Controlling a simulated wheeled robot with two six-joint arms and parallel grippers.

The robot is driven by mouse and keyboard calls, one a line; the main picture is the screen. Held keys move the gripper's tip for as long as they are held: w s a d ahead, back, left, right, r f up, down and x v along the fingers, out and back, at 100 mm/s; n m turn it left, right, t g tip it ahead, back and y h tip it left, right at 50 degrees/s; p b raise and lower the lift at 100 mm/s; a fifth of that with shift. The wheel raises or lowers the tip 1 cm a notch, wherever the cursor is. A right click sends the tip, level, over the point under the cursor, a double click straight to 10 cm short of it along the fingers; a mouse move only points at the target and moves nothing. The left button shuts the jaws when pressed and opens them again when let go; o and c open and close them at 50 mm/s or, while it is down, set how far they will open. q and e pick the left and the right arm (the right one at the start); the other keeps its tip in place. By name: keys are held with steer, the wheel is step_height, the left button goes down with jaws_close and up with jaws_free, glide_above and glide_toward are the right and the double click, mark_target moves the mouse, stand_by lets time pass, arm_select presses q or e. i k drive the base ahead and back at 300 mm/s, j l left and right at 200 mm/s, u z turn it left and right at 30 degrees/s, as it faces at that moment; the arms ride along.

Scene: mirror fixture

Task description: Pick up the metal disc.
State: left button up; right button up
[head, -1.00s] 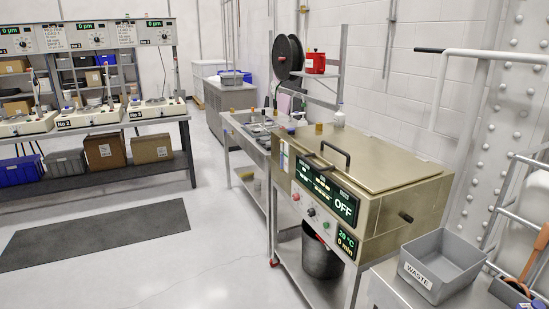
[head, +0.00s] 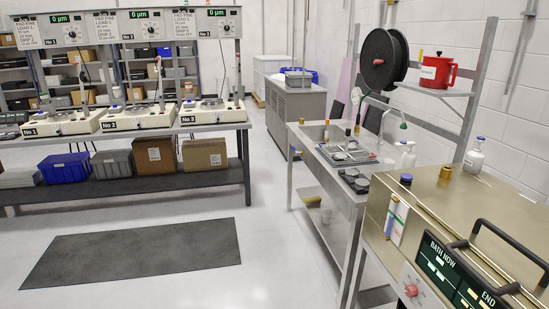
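I cannot single out the metal disc for certain. Small round dark pieces (head: 356,180) lie in a tray at the near end of the sink bench (head: 336,160). A grey rack (head: 347,152) with small items sits just behind them, too small to make out. Round metal plates also show on the polishing machines, one on the machine marked No 3 (head: 213,104). Neither of my grippers is in view.
A brass-coloured bath cabinet (head: 470,210) with a black handle stands at the near right. A red can (head: 437,70) and a black reel (head: 383,60) are above the bench. A dark floor mat (head: 135,245) lies front left. Open floor lies before the bench.

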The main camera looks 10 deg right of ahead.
mark_target(352, 173)
steer(key=i+z, duration=0.1)
steer(key=i, duration=0.75)
steer(key=i+j+z, duration=0.1)
steer(key=i, duration=0.7)
